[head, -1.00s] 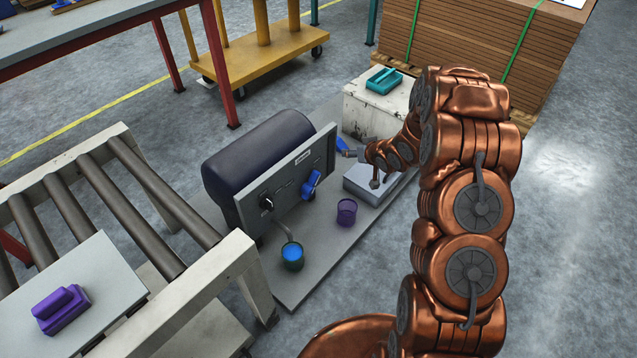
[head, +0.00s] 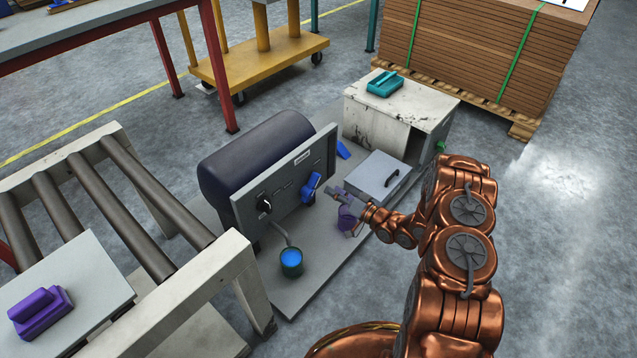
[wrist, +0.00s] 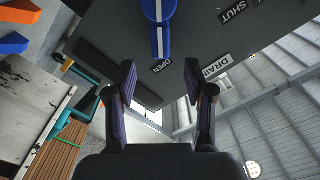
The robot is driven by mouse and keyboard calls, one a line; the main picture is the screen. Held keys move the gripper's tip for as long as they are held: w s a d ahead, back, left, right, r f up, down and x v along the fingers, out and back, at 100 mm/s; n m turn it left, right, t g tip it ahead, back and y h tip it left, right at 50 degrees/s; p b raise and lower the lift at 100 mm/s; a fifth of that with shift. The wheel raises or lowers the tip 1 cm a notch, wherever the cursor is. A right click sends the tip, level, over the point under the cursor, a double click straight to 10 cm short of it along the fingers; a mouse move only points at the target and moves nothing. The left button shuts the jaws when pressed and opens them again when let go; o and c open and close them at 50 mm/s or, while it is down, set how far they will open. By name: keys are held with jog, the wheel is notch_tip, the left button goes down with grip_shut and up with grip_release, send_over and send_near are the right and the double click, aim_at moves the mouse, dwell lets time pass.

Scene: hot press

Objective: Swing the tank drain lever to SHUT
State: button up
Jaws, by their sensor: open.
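The blue drain lever (head: 311,188) is on the grey panel (head: 285,190) in front of the dark tank (head: 255,155). In the wrist view the lever (wrist: 160,22) hangs at the top centre, with its narrow end close to the OPEN label (wrist: 161,67). The SHUT label (wrist: 233,11) is to its upper right and the DRAIN label (wrist: 217,67) to its lower right. My gripper (head: 337,193) is just right of the lever in the head view. In the wrist view my gripper (wrist: 159,82) is open and empty, with the lever beyond and between its fingertips.
A black knob (head: 264,205) is left on the panel. A grey box with a handle (head: 377,178) and a white cabinet (head: 425,108) stand to the right.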

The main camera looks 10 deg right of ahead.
aim_at(318, 181)
jog(key=shift+b+x, duration=1)
jog(key=shift+x, duration=2.85)
grip_shut()
